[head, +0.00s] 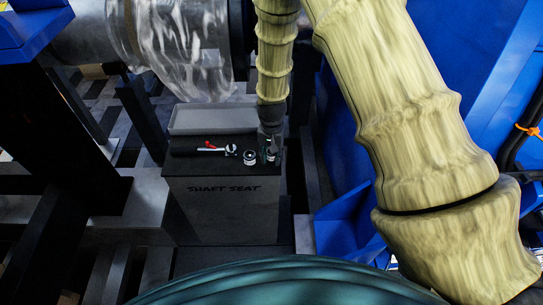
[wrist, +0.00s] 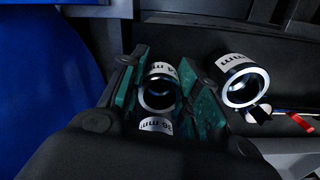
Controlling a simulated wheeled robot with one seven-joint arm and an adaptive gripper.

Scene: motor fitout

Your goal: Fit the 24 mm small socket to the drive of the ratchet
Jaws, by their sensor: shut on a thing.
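In the wrist view, my gripper (wrist: 165,100) has its green finger pads on both sides of a chrome socket (wrist: 160,92) with a white label that appears to end in "4 mm". It is shut on this socket, whose open end shows. In the head view, my gripper (head: 270,143) is at the right of the grey box's top, with the socket (head: 271,156) at its tips. The ratchet (head: 213,149) lies to the left, with a dark handle, red part and chrome head. It shows partly in the wrist view (wrist: 301,121).
A second, larger-looking socket (wrist: 240,82) stands right of the gripper, close by; it also shows in the head view (head: 249,157). Another label (wrist: 156,124) reading about "36 mm" shows below the held socket. The box (head: 222,208) reads "SHAFT SEAT". A grey tray (head: 212,120) stands behind.

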